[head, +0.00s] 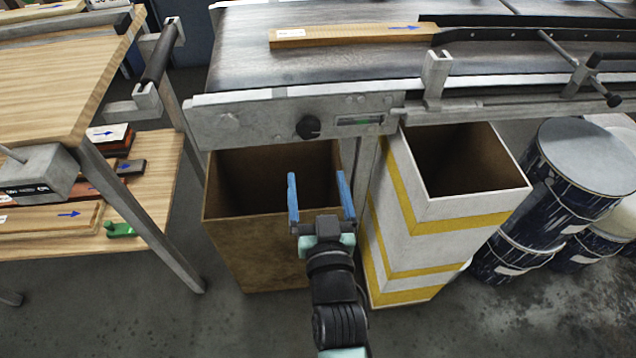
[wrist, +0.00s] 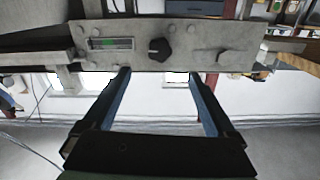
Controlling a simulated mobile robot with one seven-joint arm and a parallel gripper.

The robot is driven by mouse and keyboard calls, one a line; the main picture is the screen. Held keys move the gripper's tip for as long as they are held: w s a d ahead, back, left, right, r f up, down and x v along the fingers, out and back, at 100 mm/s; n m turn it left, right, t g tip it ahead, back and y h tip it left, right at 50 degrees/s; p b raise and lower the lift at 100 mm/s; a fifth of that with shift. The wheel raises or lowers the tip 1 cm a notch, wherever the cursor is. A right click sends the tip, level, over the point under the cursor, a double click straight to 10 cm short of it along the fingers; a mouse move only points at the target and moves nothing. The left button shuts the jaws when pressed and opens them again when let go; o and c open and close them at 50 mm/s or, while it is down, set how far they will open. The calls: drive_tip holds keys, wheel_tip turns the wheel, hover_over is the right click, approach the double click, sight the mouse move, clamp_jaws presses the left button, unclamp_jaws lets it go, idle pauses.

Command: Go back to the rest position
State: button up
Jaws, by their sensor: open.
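My gripper (head: 320,192) is in the middle of the head view, its two blue fingers spread apart with nothing between them. In the picture it overlaps the opening of a brown bin (head: 255,245) below the conveyor's front edge. In the wrist view my gripper (wrist: 160,80) points towards the conveyor's grey side plate (wrist: 190,42), with its fingers open and empty. How far the fingertips are from the plate is hard to tell.
The conveyor (head: 330,65) carries a wooden plank (head: 350,35). A white and yellow bin (head: 415,250) stands right of my arm, with dark drums (head: 570,175) beyond. A wooden workbench (head: 60,85) with a lower shelf is at left. Some floor is clear in front.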

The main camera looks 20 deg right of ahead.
drive_tip(key=shift+s, duration=0.3)
idle(0.4)
drive_tip(key=w+a+r+n+t+y, duration=0.1)
drive_tip(key=a+r+t, duration=0.15)
drive_tip(key=r, duration=0.65)
drive_tip(key=w+a+r+n+t+y, duration=0.1)
drive_tip(key=w+a+r, duration=0.15)
drive_tip(key=r, duration=0.75)
drive_tip(key=w+a+r+t+y, duration=0.1)
drive_tip(key=a+r+t, duration=0.15)
drive_tip(key=r, duration=0.65)
drive_tip(key=s+a+r+n+t+y, duration=0.1)
drive_tip(key=s+a+r, duration=0.25)
drive_tip(key=r, duration=0.45)
drive_tip(key=s+a+r+t, duration=0.2)
drive_tip(key=s+r, duration=0.3)
drive_tip(key=r, duration=0.2)
drive_tip(key=s+a+r+n+t+y, duration=0.1)
drive_tip(key=s+a+r, duration=0.1)
drive_tip(key=s+r, duration=0.45)
wheel_tip(320, 180, up, 20)
drive_tip(key=w+p, duration=0.2)
drive_tip(key=p, duration=1.7)
drive_tip(key=shift+w, duration=0.15)
drive_tip(key=shift+a, duration=0.1)
